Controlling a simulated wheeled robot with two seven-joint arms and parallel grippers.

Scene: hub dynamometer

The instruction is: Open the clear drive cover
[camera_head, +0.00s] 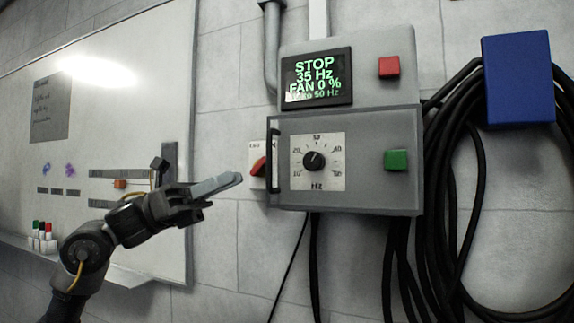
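The clear drive cover (365,130) lies over the lower part of the grey drive box on the wall. It looks closed, with the dial and green button showing through it. Its black upright handle (274,160) is at the cover's left edge. My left gripper (238,180) is to the left of the handle, its light grey fingers pointing right towards it. A gap shows between the fingertips and the handle in the picture, and nothing is seen in the fingers. The fingers overlap from this angle, so their opening is unclear. My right gripper is out of view.
A red switch (258,167) sits just left of the handle. Above the cover are a display (317,78) reading STOP, 35 Hz and a red button (389,67). Black cables (440,200) and a blue box (518,78) are on the right. A whiteboard (130,80) is behind my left arm.

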